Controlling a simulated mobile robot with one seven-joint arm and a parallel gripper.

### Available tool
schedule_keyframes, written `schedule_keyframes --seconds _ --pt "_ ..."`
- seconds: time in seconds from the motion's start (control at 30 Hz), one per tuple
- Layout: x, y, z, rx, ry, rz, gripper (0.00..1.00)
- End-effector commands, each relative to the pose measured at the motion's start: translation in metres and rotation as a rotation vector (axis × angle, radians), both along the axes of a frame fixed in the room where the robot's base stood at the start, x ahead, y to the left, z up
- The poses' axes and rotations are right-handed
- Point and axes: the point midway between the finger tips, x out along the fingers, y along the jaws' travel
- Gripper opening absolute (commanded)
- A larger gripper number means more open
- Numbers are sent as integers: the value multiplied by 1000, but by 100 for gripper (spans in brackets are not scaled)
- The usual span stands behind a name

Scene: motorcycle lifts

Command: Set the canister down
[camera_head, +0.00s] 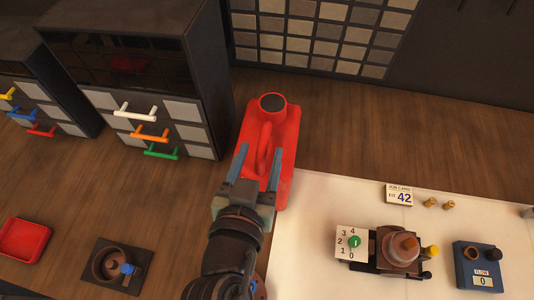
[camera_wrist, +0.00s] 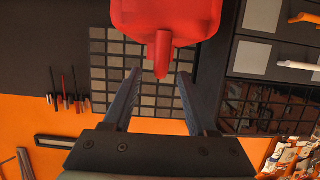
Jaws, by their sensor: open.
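The red canister (camera_head: 286,135), with a dark round cap (camera_head: 272,102) and a raised handle, is at the wooden bench beside the upper left corner of the white mat. My gripper (camera_head: 257,163) is at its handle, with one finger on each side. In the wrist view the canister (camera_wrist: 160,18) fills the top middle. Its handle (camera_wrist: 163,55) reaches down between the tips of my open gripper (camera_wrist: 160,74), with a gap on both sides. The canister's underside is hidden, so I cannot tell how it meets the bench.
The white mat (camera_head: 310,235) holds a job card (camera_head: 399,194) reading 42, brass fittings (camera_head: 430,203), a device with a dial plate (camera_head: 352,243) and a blue box (camera_head: 478,265). Drawer cabinets (camera_head: 150,60) stand left. A red tray (camera_head: 22,240) lies lower left.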

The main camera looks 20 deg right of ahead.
Motion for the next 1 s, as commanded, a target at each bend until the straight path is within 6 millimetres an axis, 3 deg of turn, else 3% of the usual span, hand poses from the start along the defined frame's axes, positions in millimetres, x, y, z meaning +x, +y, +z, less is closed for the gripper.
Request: schedule_keyframes --seconds 0.1,0.37,0.7,1.0 --pt "14 -10 -1 -1 -1 -1 58" --pt "26 -18 -8 -1 -1 0 58" --pt "57 -38 -23 -1 -2 1 58" --pt "62 -42 -28 0 -3 2 58"
